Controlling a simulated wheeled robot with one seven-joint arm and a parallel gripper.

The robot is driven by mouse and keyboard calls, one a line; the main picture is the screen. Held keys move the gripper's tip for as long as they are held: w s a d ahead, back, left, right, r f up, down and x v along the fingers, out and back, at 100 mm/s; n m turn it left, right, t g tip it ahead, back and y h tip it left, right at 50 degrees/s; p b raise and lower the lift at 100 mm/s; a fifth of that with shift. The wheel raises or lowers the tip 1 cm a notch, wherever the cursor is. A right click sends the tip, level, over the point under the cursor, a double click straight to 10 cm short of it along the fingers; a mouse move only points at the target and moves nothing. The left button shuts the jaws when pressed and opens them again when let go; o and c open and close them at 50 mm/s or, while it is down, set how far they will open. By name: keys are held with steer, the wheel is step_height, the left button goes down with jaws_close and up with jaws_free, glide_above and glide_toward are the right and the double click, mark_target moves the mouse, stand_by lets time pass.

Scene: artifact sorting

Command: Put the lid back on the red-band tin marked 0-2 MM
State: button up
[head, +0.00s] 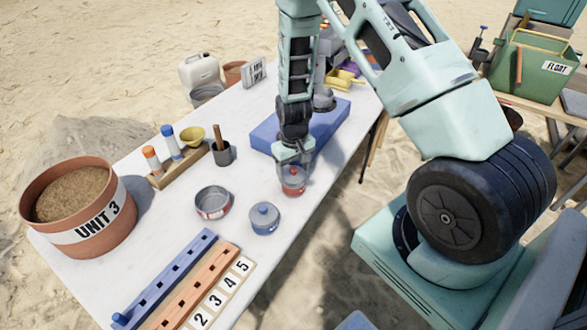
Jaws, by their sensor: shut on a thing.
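An open, round metal tin (213,203) with some red on its side stands on the white table. Its top is uncovered, and its marking is too small to read. My gripper (293,168) points down to the right of this tin, near the table's right edge. It is shut on a small round red piece (293,184), which looks like the lid. The fingers hide part of it, and I cannot tell whether it touches the table. A blue tin (264,219) with its knobbed lid on stands between the open tin and the table's right edge.
A blue mat or block (266,139) lies behind my gripper. A wooden rack (180,165) with vials, a dark cup (222,154), and a UNIT 3 pot (82,210) stand at left. Slotted strips (185,285) lie in front.

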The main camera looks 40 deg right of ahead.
stand_by(0.4)
steer(key=o, duration=1.2)
steer(key=shift+r, duration=0.1)
steer(key=shift+r+p, duration=2.6)
steer(key=shift+r, duration=0.8)
steer(key=shift+c, duration=0.4)
jaws_close()
steer(key=shift+f, duration=0.2)
